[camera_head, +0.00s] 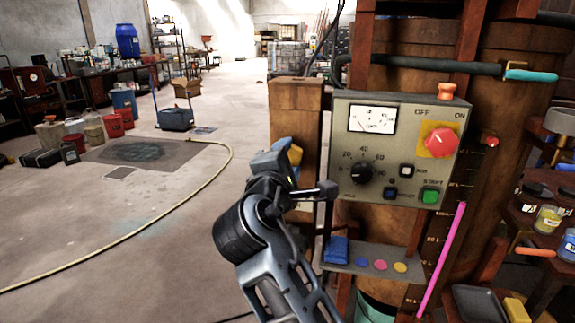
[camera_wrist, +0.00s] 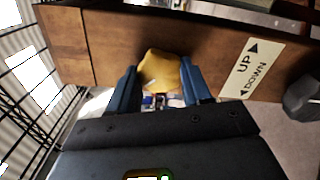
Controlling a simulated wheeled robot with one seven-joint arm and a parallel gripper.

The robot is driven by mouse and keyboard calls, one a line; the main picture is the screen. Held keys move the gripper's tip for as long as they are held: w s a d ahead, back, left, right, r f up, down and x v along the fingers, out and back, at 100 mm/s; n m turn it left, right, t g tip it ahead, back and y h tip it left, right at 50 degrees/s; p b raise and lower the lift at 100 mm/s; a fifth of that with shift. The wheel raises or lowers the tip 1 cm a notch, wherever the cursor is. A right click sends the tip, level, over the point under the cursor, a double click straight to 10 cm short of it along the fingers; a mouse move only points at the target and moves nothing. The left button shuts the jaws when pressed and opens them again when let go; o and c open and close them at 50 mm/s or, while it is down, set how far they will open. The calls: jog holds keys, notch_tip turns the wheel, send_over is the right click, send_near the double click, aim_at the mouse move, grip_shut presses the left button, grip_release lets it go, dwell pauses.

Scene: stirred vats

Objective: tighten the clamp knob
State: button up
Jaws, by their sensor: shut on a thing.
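The clamp knob (camera_wrist: 160,66) is a yellow, rounded piece against the wooden post, centred in the wrist view. My gripper (camera_wrist: 158,77) has its two blue fingers on either side of the knob, shut on it. In the head view my gripper (camera_head: 285,163) is at the wooden post (camera_head: 296,97), left of the control panel. A small patch of yellow (camera_head: 295,155) shows there beside my wrist; the rest of the knob is hidden.
A white UP/DOWN label (camera_wrist: 263,68) is on the post, right of the knob. The control panel (camera_head: 395,150) with its dial and buttons stands close to the right of my arm. Below it is a small shelf (camera_head: 345,262). Open floor lies left, crossed by a yellow hose (camera_head: 150,232).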

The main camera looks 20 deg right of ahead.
jog(key=shift+m+b, duration=2.55)
jog(key=shift+m, duration=1.85)
jog(key=o, duration=1.1)
jog(key=shift+c, duration=0.2)
jog(key=shift+r, duration=0.1)
jog(key=shift+s, duration=0.1)
jog(key=v, duration=0.7)
jog(key=shift+s+a+b, duration=0.2)
jog(key=shift+s+b, duration=0.05)
jog(key=shift+b, duration=0.15)
